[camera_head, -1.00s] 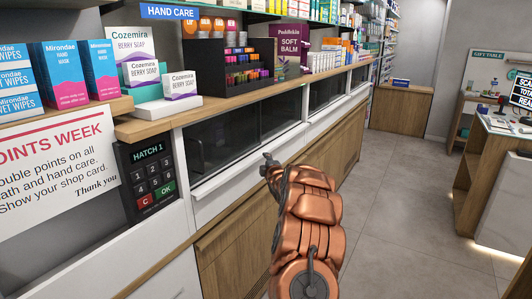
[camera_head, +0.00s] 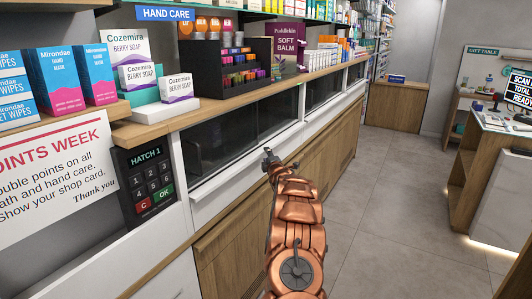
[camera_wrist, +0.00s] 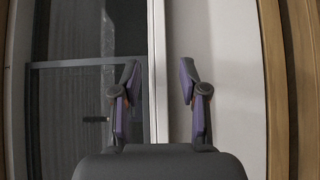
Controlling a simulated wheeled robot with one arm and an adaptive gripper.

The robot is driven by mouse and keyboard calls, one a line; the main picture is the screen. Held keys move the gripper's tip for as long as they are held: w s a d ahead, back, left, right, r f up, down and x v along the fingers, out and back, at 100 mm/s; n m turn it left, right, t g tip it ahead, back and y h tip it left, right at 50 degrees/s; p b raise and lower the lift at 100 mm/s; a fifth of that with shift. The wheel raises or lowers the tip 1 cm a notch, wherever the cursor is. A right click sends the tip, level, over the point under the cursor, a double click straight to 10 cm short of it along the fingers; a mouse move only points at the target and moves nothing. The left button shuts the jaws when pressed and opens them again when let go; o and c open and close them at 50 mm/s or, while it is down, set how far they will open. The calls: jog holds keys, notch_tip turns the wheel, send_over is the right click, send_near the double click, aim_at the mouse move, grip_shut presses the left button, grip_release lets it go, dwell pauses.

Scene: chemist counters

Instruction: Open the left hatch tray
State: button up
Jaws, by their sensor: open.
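The left hatch has a dark glass window (camera_head: 235,140) under the wooden counter, with a white tray front (camera_head: 215,203) below it. My gripper (camera_head: 268,158) is in front of the right part of this hatch, at about the height of the tray's upper edge. In the wrist view my gripper (camera_wrist: 159,80) has its two fingers apart with nothing between them. The white tray front (camera_wrist: 225,80) lies beyond the fingers there, and the dark glass (camera_wrist: 75,110) is on the left. I cannot tell whether a fingertip touches the tray. The tray front looks flush with the counter.
A keypad (camera_head: 146,187) reading HATCH 1 is left of the hatch, beside a POINTS WEEK sign (camera_head: 50,175). Soap boxes and a black display rack (camera_head: 230,65) stand on the counter above. Wooden panels (camera_head: 235,240) lie below. The grey floor (camera_head: 400,190) to the right is clear.

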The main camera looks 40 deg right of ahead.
jog(key=shift+p+x, duration=0.5)
jog(key=shift+x, duration=0.9)
grip_shut()
